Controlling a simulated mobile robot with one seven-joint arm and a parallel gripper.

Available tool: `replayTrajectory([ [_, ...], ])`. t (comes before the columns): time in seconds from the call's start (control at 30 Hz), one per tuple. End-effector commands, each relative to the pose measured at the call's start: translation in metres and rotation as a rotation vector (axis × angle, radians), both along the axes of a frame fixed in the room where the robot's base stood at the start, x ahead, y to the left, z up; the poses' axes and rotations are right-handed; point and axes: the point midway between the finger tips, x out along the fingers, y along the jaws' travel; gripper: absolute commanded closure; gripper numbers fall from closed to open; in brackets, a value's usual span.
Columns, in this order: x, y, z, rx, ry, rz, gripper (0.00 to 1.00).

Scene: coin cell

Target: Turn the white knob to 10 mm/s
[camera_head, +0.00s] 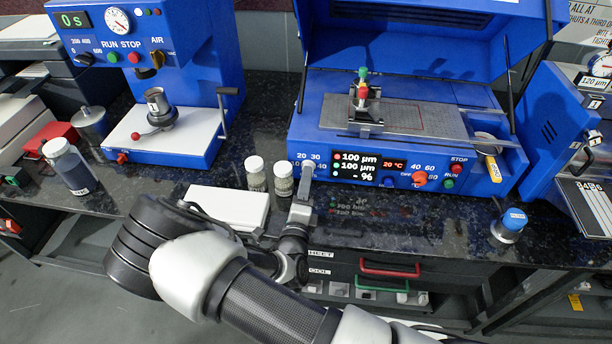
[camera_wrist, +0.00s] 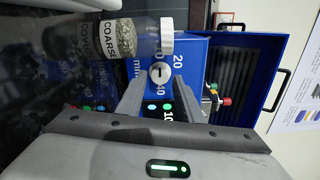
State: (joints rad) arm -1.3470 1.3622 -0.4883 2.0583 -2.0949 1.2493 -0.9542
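The white knob (camera_wrist: 160,73) is on the blue front panel of the coating machine (camera_head: 470,172), with a dark pointer mark and numbers such as 20 and 40 around it. I cannot tell for sure which number the mark points at. My gripper (camera_wrist: 158,86) is open, its two fingers apart on either side of the knob's face in the wrist view. I cannot tell whether they touch it.
A jar labelled COARSE (camera_wrist: 118,38) lies close beside the fingers in the wrist view. Two white-capped jars (camera_head: 256,172) (camera_head: 283,178) stand left of my gripper in the head view. A red knob (camera_head: 420,178) and displays (camera_head: 355,166) are farther right on the panel.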

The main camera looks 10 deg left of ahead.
Motion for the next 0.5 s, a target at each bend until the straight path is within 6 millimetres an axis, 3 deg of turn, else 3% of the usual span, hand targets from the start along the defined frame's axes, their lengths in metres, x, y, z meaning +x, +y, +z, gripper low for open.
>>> replayTrajectory([
  [0.3,-0.08,-0.004,0.0,-0.001,0.003,0.004,0.67],
  [0.5,-0.121,-0.006,0.0,-0.001,0.002,0.002,0.67],
])
